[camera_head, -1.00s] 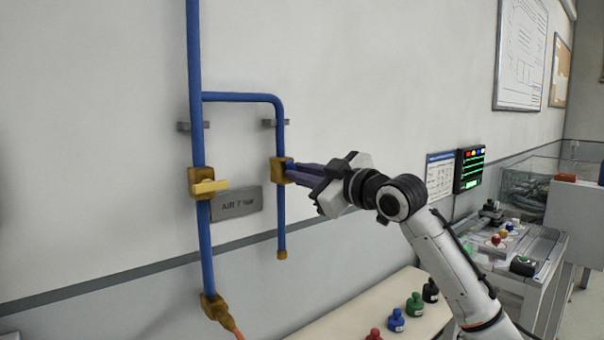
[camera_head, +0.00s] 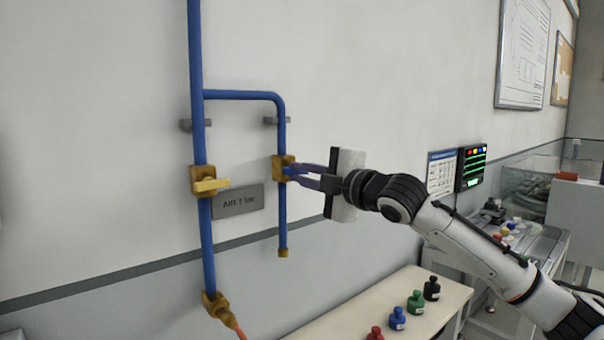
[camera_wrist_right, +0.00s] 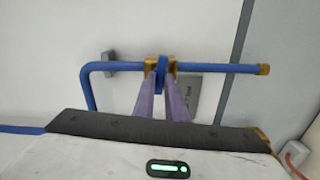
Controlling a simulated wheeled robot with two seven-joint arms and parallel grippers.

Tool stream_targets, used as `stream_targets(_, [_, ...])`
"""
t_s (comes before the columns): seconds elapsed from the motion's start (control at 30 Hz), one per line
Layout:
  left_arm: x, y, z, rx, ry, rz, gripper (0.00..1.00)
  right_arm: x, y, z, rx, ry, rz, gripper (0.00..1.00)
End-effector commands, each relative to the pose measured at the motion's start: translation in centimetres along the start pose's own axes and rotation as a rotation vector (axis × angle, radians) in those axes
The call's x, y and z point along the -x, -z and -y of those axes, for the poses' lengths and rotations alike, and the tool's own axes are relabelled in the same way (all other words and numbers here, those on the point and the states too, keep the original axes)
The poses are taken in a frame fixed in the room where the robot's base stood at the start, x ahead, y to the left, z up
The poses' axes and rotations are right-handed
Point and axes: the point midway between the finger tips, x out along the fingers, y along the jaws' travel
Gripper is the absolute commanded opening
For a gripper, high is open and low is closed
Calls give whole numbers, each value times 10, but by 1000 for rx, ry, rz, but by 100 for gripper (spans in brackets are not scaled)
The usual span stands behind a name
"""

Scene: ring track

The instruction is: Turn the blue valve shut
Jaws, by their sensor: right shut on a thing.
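The blue valve is a brass body (camera_head: 280,168) with a small blue handle (camera_head: 290,171) on the short blue branch pipe (camera_head: 282,220). My right gripper (camera_head: 299,174) is shut on this handle, with one purple finger above it and one below in the head view. In the right wrist view the blue handle (camera_wrist_right: 161,73) shows between the two fingers (camera_wrist_right: 162,92) and lies across the pipe (camera_wrist_right: 215,68). The fingers hide part of the handle. My left gripper is not in view.
A second brass valve with a yellow handle (camera_head: 211,186) sits on the main blue pipe (camera_head: 195,70) to the left. A grey label plate (camera_head: 238,202) is between the pipes. Several small bottles (camera_head: 415,302) stand on a bench (camera_head: 350,315) below right.

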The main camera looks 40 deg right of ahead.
Motion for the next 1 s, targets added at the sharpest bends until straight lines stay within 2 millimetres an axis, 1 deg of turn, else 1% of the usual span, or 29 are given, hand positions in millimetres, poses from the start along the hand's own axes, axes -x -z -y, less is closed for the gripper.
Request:
stream_targets(0.1, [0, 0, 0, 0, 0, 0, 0, 0, 0, 2, 60, 3, 0, 0])
stream_targets(0.33, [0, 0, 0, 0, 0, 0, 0, 0, 0, 2, 128, 2, -1, 0])
stream_targets(0.87, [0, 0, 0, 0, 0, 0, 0, 0, 1, 2, 148, 2, -1, 0])
stream_targets(0.9, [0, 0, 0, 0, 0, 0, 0, 0, 1, 2, 148, 2, -1, 18])
stream_targets(0.97, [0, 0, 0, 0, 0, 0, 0, 0, 1, 2, 148, 2, -1, 28])
stream_targets(1.0, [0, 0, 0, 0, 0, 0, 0, 0, 1, 2, 147, 2, -1, 30])
